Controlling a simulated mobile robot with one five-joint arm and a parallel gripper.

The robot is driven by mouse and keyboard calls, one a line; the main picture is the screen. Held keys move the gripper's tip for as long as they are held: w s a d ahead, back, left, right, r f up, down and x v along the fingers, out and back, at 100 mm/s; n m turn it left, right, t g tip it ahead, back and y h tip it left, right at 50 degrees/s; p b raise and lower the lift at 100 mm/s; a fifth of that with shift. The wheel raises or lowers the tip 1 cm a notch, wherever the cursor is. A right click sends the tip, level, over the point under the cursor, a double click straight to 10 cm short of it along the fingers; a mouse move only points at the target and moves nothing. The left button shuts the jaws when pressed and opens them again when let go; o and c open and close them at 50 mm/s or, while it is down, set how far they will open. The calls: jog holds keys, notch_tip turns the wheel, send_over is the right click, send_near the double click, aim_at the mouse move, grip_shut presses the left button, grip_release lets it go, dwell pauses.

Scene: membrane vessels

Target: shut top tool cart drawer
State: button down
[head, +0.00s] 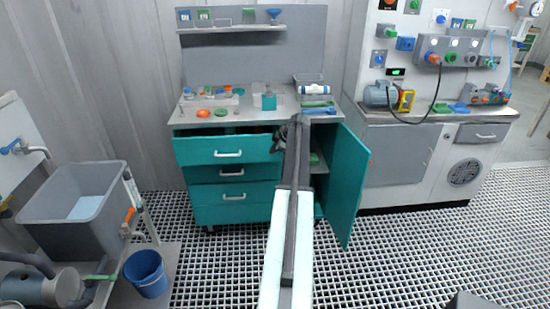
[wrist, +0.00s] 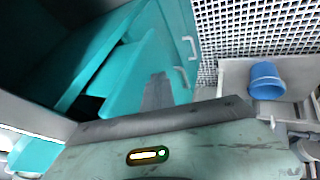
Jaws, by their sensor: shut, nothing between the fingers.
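The teal tool cart (head: 235,213) stands at the back wall under a grey worktop. Its top drawer (head: 200,152) is pulled out, with a dark gap below the worktop. Its front stands ahead of the drawers below, and its pale bar handle faces me. My gripper (head: 297,122) is shut and empty, by the right end of the top drawer near the worktop edge; my arm hides part of this area. In the wrist view, the shut fingers (wrist: 158,90) lie over or close to a teal drawer panel (wrist: 125,82); contact cannot be told.
The cart's right door (head: 346,185) hangs open beside my arm. Small vessels and tools cover the worktop (head: 250,117). A grey sink (head: 80,205) and blue bucket (head: 147,272) are at left; a pump bench (head: 425,150) is at right. Grated floor is free before the cart.

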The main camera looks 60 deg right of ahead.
jog(key=shift+w+d, duration=0.75)
jog(key=shift+d, duration=0.35)
